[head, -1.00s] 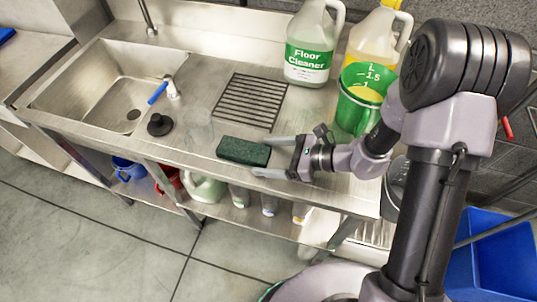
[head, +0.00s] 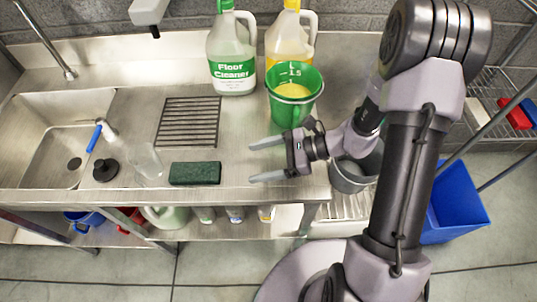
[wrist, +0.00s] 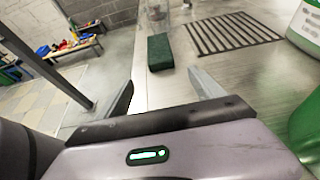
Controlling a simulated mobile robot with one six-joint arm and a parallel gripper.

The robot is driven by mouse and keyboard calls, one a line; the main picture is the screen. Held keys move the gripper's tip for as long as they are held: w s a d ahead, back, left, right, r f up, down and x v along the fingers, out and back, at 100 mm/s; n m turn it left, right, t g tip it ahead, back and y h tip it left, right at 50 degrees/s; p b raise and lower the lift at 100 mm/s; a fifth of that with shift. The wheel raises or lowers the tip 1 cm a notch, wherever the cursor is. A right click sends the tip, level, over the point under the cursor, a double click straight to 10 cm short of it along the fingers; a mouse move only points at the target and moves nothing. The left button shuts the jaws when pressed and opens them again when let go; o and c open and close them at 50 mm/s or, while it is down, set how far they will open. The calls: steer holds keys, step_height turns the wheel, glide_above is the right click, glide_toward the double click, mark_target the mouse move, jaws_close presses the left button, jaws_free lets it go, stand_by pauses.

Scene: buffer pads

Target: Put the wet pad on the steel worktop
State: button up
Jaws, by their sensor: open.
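The dark green pad (head: 195,173) lies flat on the steel worktop (head: 235,112), close to its front edge. It is below the black wire rack and right of the sink. My gripper (head: 252,163) is open and empty, right of the pad, with its fingers pointing left towards it. A stretch of bare steel lies between the fingertips and the pad. In the wrist view the pad (wrist: 160,52) lies ahead of the open fingers (wrist: 162,88), touching neither. Whether the pad is wet cannot be seen.
A wire rack (head: 188,122) lies behind the pad. A floor cleaner jug (head: 232,60), a yellow jug (head: 291,35) and a green measuring jug (head: 294,92) stand at the back right. A black plug (head: 105,171) and clear bottle (head: 147,160) are left of the pad.

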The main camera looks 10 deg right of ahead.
steer(key=s+d+r+n+t+h, duration=0.2)
steer(key=s+d+r+n+h, duration=0.2)
steer(key=r, duration=0.6)
steer(key=s+d+r+n+t+h, duration=0.2)
steer(key=s+d+r+n+h, duration=0.2)
steer(key=s+r+n+h, duration=0.3)
step_height(320, 180, up, 3)
steer(key=s+n, duration=0.1)
steer(key=n, duration=0.2)
steer(key=shift+s+r+n+t+h, duration=0.15)
steer(key=shift+s+n+t+h, duration=0.15)
